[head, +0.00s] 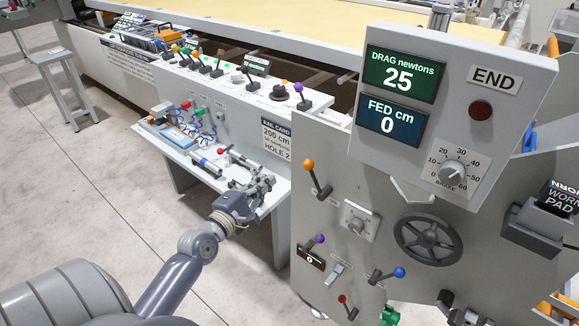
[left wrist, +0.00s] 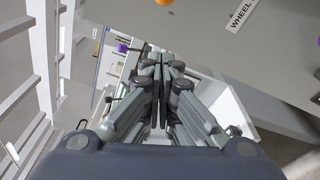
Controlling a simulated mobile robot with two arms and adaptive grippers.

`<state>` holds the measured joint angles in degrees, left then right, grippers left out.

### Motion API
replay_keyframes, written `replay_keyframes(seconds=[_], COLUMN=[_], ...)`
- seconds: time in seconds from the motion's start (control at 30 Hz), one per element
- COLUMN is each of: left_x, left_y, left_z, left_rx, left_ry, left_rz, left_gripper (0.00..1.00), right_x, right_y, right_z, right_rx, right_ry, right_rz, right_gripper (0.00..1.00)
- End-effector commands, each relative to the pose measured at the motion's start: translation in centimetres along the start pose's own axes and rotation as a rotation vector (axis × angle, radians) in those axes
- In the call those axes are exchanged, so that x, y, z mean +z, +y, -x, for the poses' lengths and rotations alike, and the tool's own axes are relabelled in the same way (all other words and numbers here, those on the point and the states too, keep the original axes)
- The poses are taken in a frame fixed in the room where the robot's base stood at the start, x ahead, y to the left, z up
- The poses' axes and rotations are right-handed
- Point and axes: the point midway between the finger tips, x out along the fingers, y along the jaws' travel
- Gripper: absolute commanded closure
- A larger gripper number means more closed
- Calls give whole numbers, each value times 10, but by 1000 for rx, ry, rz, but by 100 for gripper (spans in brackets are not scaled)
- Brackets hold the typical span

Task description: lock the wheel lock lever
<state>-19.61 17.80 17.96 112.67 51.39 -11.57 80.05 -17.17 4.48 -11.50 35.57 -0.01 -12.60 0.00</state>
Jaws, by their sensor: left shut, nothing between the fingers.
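A lever with an orange ball (head: 309,164) stands at the upper left of the grey end panel (head: 400,225). Part of an orange ball (left wrist: 163,2) also shows at the top edge of the left wrist view, near a label (left wrist: 241,14) reading "WHEEL"; the rest of the label is cut off. The label fits this lever as the wheel lock lever, but its text is too small in the head view. My left gripper (head: 264,186) is shut and empty, left of the lever and apart from it. It also shows in the left wrist view (left wrist: 160,88).
A dark handwheel (head: 428,240), a square-plated knob (head: 355,222), and purple (head: 319,239), blue (head: 399,272) and red (head: 342,299) ball levers crowd the panel. A display box (head: 455,115) overhangs it. A white shelf (head: 270,197) with tools lies behind my left gripper.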

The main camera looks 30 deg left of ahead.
Motion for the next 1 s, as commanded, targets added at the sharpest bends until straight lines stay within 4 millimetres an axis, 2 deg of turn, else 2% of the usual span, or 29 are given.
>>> replay_keyframes(seconds=[0.37, 0.57, 0.9, 0.97, 1.0], left_x=[0, 0, 0, 0, 7], left_y=[0, 1, 0, 0, 2], left_z=[-7, -34, -92, -102, -100], left_rx=[-1, 1, -1, 0, -3], left_ry=[1, 0, 0, 1, 0], left_rz=[-3, -4, -4, -4, 0], left_gripper=[100, 100, 100, 100, 100], right_x=[1, 1, 1, 0, 0], right_y=[4, 4, 4, 4, 4], right_z=[2, 6, 10, 10, 17], right_rx=[4, 4, 4, 4, 4], right_ry=[-2, -2, -2, -2, -3], right_rz=[1, 1, 0, 0, 0], right_gripper=[46, 46, 46, 46, 46])
